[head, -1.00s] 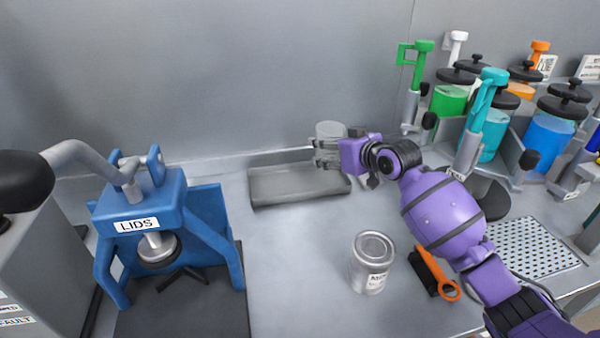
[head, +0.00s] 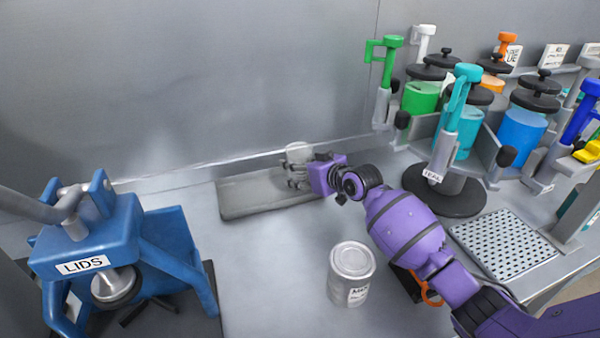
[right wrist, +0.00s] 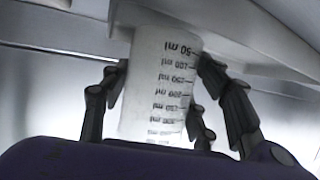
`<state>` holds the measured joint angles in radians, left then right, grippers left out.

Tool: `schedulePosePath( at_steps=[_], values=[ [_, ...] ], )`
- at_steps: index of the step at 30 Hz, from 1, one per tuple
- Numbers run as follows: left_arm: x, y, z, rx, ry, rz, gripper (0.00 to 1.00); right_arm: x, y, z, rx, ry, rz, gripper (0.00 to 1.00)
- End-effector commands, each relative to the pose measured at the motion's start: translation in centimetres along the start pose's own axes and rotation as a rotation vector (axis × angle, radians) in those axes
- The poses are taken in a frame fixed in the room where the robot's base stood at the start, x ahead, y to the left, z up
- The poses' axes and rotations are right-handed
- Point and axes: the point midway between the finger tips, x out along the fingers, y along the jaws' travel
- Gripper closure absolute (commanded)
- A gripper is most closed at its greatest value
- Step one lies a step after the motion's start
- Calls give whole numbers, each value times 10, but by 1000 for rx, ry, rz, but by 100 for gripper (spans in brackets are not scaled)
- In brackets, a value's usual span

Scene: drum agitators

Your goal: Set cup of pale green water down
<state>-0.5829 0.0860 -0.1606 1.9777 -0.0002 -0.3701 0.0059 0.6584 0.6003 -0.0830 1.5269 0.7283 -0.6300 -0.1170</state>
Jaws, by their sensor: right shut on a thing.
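My right gripper (head: 298,177) is shut around the sides of a clear measuring cup (head: 297,152) at the back of the bench. In the right wrist view the cup (right wrist: 160,85) sits between the black fingers, with dark millilitre marks down its side. It looks whitish and translucent, and I cannot make out any green water in it. The cup is at the right part of a shallow grey tray (head: 240,202). I cannot tell whether its base touches the tray or hangs just above it. My left gripper is not in view.
A metal paint can (head: 352,275) stands in front of my right arm. A blue lid press (head: 100,235) is at the left. Coloured pump canisters and a perforated plate (head: 503,248) fill the right. Bare bench lies between press and can.

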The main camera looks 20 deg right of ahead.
Motion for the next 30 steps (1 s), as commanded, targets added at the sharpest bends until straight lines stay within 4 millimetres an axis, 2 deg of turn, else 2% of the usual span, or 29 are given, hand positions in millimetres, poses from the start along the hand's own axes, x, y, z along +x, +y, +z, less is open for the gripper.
schedulePosePath(
  at_steps=[1,3,14,15,18,30],
  values=[
    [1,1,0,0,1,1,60,3,0,10,3,-3,0,78],
    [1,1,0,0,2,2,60,5,0,14,2,-2,0,78],
    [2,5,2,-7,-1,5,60,7,0,18,1,-1,0,78],
    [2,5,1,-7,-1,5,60,7,0,17,1,0,0,41],
    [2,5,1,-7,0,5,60,7,0,16,0,0,0,28],
    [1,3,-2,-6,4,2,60,5,0,12,0,2,0,26]
  ],
)
